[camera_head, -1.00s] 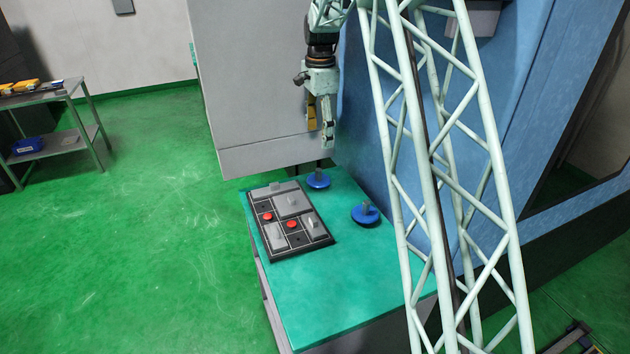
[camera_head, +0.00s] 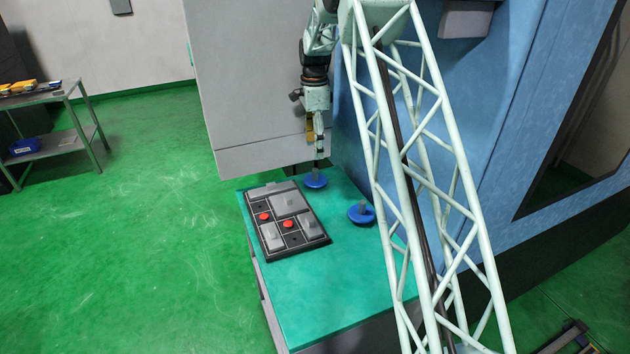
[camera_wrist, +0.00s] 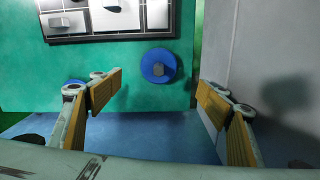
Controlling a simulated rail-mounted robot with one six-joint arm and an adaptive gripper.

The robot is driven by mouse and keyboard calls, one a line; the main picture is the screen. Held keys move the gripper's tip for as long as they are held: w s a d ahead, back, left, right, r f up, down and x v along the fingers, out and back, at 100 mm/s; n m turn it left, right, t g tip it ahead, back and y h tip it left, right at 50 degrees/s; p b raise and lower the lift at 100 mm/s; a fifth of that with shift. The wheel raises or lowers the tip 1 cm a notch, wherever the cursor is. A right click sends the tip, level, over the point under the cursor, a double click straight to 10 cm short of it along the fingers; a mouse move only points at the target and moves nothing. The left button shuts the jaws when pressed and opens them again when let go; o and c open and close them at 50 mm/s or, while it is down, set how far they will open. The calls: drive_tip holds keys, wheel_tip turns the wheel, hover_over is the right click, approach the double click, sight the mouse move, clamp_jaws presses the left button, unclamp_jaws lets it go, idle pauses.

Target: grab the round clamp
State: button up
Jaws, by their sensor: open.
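Two round clamps, blue discs with grey posts, stand on the green tabletop (camera_head: 330,290). In the head view, the far round clamp (camera_head: 315,182) is beside the board's far end, and the near round clamp (camera_head: 361,215) is to its right and closer. My gripper (camera_head: 319,153) is just above the far clamp. In the wrist view, my gripper (camera_wrist: 158,92) is open and empty. One round clamp (camera_wrist: 158,63) shows between and beyond its fingers. A bit of blue shows behind the left finger, mostly hidden.
A dark board (camera_head: 284,247) with grey blocks and red knobs lies left of the clamps. A grey panel (camera_head: 255,90) stands behind, close to my gripper, and a blue machine wall (camera_head: 500,90) is at the right. The tabletop's near part is clear.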

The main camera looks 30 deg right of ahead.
sight(315, 169)
drive_tip(key=shift+f+b, duration=0.35)
drive_tip(key=shift+f, duration=3.95)
drive_tip(key=shift+s+f+b, duration=0.15)
drive_tip(key=shift+f+b, duration=0.15)
drive_tip(key=shift+f, duration=2.3)
drive_tip(key=shift+c, duration=0.7)
drive_tip(key=c, duration=1.1)
